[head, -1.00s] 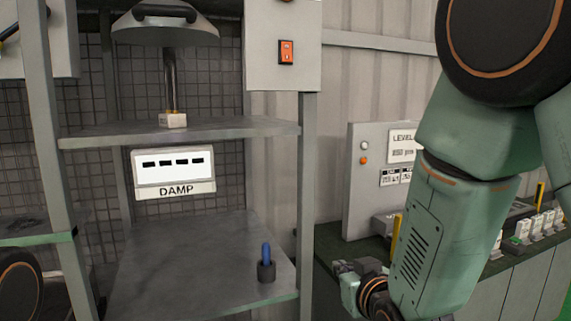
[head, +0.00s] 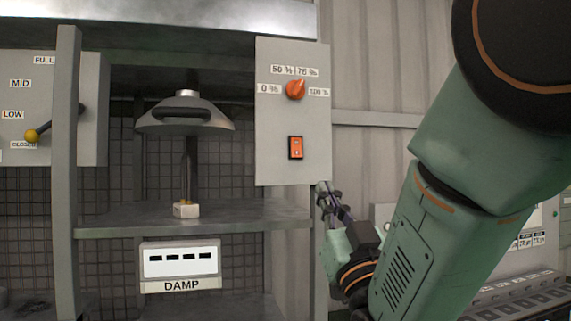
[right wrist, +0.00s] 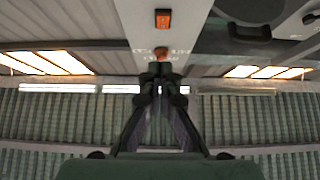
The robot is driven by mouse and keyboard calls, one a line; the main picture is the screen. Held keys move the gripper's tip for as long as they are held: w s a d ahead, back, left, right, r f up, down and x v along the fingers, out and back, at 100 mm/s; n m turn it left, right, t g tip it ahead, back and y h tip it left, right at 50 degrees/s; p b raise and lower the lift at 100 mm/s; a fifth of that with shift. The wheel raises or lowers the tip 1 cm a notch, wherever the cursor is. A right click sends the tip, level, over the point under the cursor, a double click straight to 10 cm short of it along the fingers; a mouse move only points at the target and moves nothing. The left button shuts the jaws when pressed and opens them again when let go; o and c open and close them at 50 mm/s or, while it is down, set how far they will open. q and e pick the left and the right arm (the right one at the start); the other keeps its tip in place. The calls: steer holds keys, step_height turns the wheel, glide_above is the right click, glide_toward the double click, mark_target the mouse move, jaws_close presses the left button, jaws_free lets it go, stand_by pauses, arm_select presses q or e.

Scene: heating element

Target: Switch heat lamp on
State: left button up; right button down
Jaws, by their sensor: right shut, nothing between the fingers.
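The heat lamp (head: 186,122) is a grey dome with a dark handle, over the upper shelf. To its right, a grey control panel (head: 267,140) carries an orange rocker switch (head: 295,148) and, above it, an orange knob (head: 295,89) with percent labels. The switch also shows at the top of the right wrist view (right wrist: 163,18). My right gripper (head: 324,190) is shut and empty, just below the panel's lower right corner, apart from the switch. My left gripper is out of view.
A small pale block (head: 186,210) is on the upper shelf (head: 250,217) under the lamp. A display marked DAMP (head: 180,262) is below. A lever with a yellow ball (head: 31,135) is on the left panel. A grey post (head: 67,180) stands between.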

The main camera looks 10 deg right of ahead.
mark_target(298, 155)
steer(key=p+x, duration=0.1)
steer(key=x, duration=0.3)
steer(key=w+f+p+x, duration=0.1)
steer(key=p+x, duration=0.1)
steer(key=x, duration=0.2)
steer(key=p+x, duration=0.2)
steer(key=x, duration=0.2)
steer(key=shift+w+a+f, duration=0.25)
steer(key=shift+w, duration=0.2)
steer(key=shift+w+d+f, duration=0.1)
steer(key=shift+w+d, duration=0.05)
steer(key=shift+w, duration=0.1)
steer(key=shift+s+a, duration=0.3)
steer(key=shift+w+d+f+b, duration=0.15)
steer(key=shift+w+f+b, duration=0.1)
steer(key=shift+w+b, duration=0.25)
steer(key=shift+w+d+r, duration=0.1)
